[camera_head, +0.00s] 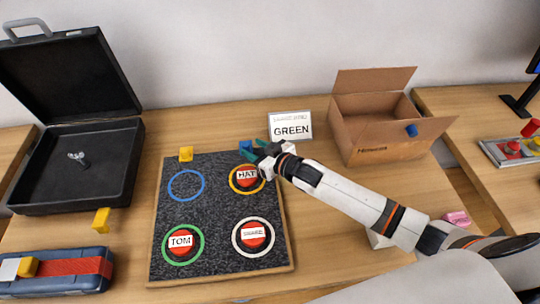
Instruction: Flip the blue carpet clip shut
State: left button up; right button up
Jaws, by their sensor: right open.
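The dark grey carpet (209,215) lies on the wooden table with colored rings on it. A small blue clip (245,146) sits at its far edge, right of center, partly covered by my right gripper. I cannot tell how far its flap stands open. My right gripper (257,150) is open, with its dark and teal fingers close beside the blue clip; whether they touch it is unclear. A yellow clip (186,153) stands upright at the carpet's far left edge. My left gripper is not in view.
Red buttons labelled HAT (246,175) and TOM (180,241) stand in rings. A GREEN sign (291,127) stands behind the gripper. An open black case (75,165), a blue case (55,283) and a cardboard box (385,125) with a blue latch (411,130) surround the carpet.

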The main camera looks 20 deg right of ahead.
jog(key=v, duration=0.7)
jog(key=shift+s+r, duration=0.1)
jog(key=shift+s, duration=0.1)
